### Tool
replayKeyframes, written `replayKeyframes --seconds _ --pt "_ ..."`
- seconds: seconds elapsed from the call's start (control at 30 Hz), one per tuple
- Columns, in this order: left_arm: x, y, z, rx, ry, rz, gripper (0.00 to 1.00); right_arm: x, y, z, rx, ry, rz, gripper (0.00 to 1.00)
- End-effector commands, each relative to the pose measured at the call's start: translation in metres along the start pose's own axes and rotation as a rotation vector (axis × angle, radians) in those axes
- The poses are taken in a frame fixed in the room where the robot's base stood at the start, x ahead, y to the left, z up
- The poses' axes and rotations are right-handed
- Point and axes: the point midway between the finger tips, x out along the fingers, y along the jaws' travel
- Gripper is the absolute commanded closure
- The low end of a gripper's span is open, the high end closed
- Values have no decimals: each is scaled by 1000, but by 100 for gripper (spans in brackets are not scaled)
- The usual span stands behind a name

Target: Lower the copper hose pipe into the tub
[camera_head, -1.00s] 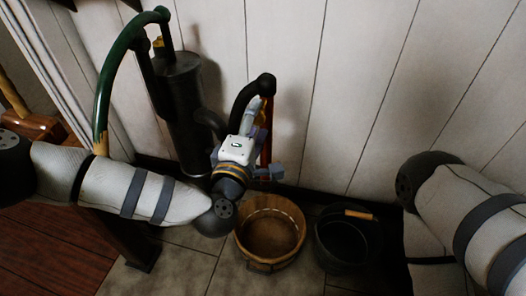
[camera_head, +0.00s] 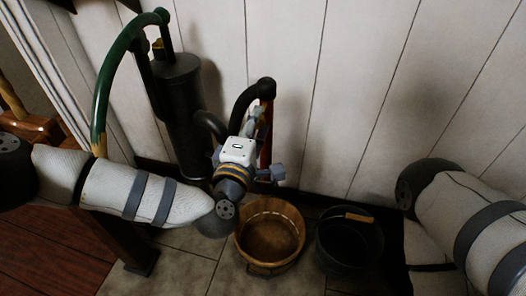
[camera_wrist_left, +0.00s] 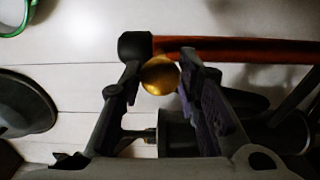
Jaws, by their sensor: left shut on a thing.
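The copper hose pipe (camera_head: 265,155) hangs down from the black elbow (camera_head: 264,88) at the end of the pump's spout. Its lower end is hard to make out behind my left gripper (camera_head: 259,122). In the left wrist view it is a red-brown bar (camera_wrist_left: 260,48) joined to the elbow (camera_wrist_left: 134,45). My left gripper (camera_wrist_left: 165,70) is closed around a brass ball (camera_wrist_left: 160,76) beside the pipe. The round wooden tub (camera_head: 270,208) stands on the floor below, with its open top up. My right gripper is out of view.
A dark bucket (camera_head: 348,250) with a wooden grip stands close to the right of the tub. The black pump (camera_head: 182,100) with its green handle (camera_head: 112,75) stands at the left against the white plank wall (camera_head: 345,90). Tiles show in front of the tub.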

Motion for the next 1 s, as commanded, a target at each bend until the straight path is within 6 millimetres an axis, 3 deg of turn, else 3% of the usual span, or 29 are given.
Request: replayKeyframes --seconds 0.03,0.1,1.0 --pt "-2 -28 0 -3 0 -16 94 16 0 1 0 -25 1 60" --pt "-2 -49 1 -2 -1 -18 94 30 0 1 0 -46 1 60" --pt "-3 -284 0 -2 -1 -16 94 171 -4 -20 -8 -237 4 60"
